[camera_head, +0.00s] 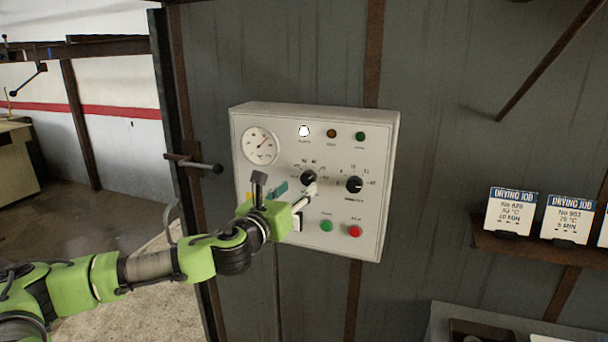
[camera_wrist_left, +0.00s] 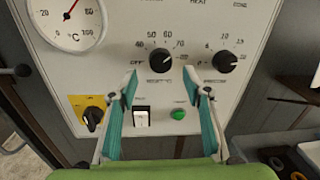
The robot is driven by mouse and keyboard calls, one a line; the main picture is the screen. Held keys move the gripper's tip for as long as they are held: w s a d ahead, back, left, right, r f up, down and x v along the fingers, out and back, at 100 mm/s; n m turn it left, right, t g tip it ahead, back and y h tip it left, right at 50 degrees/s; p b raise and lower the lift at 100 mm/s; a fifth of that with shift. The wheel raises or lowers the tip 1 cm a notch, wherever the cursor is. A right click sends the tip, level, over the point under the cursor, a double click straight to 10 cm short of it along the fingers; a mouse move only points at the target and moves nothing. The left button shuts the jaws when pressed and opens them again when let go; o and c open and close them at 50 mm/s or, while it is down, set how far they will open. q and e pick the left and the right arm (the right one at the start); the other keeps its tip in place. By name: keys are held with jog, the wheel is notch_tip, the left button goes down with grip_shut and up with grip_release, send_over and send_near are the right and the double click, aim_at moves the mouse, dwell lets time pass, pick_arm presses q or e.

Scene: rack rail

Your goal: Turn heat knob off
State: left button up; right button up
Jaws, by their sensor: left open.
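A white control box (camera_head: 313,238) is mounted on the grey wall. Its left black knob (camera_head: 308,178), with a scale of about 40 to 80, also shows in the left wrist view (camera_wrist_left: 161,57); I take it for the heat knob, though its label is hard to read. The right black knob (camera_head: 354,184) has a smaller-numbered scale. My left gripper (camera_wrist_left: 168,88) is open and empty, its fingertips just below the left knob and apart from each other. In the head view the gripper (camera_head: 303,197) partly covers the panel's lower left. My right gripper is out of view.
The panel has a round gauge (camera_head: 260,145), a white indicator lamp (camera_head: 304,131), a green button (camera_head: 326,226) and a red button (camera_head: 355,231). A yellow-backed switch (camera_wrist_left: 93,117) and a white rocker (camera_wrist_left: 141,114) are low on it. A shelf (camera_head: 530,248) with job cards stands right.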

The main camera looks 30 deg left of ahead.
aim_at(306, 180)
pick_arm(q)
jog(key=shift+w+a+p, duration=0.2)
jog(key=shift+w+p, duration=0.25)
jog(key=shift+w, duration=0.9)
jog(key=shift+w+a+p, duration=0.2)
jog(key=shift+w+p, duration=0.25)
jog(key=shift+w, duration=0.85)
jog(key=c, duration=1.1)
